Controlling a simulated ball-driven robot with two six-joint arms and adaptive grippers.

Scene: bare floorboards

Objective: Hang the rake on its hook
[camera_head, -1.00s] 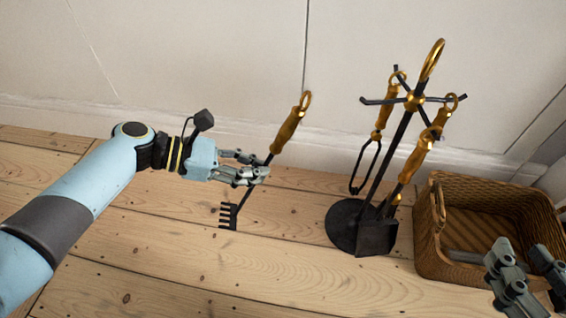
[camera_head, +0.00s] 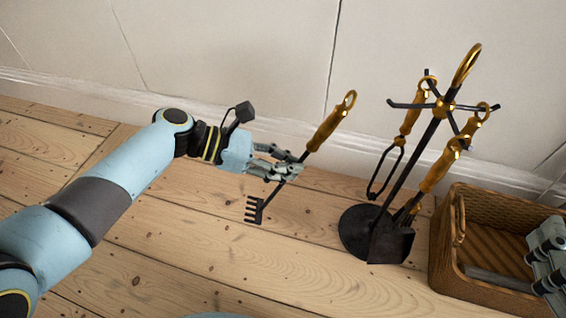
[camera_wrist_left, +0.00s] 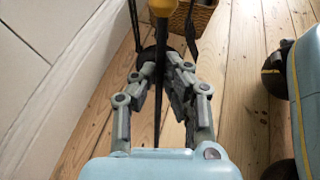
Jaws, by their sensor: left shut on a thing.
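The rake (camera_head: 325,129) has a golden handle with a ring at its top and a black toothed head low at the left. My left gripper (camera_head: 297,168) is shut on its dark shaft, just below the handle, and holds it tilted. In the left wrist view the shaft (camera_wrist_left: 160,75) runs between the fingers of my left gripper (camera_wrist_left: 168,75). The stand (camera_head: 411,160) with its hook arms is to the right, apart from the rake. Tongs and a shovel hang on it, and a left arm of it looks empty. My right gripper (camera_head: 548,262) shows partly at the right edge.
A wicker basket (camera_head: 445,255) stands on the floor right of the stand. A pale wall (camera_head: 230,60) with a skirting board runs behind. The floorboards in front of the stand are clear.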

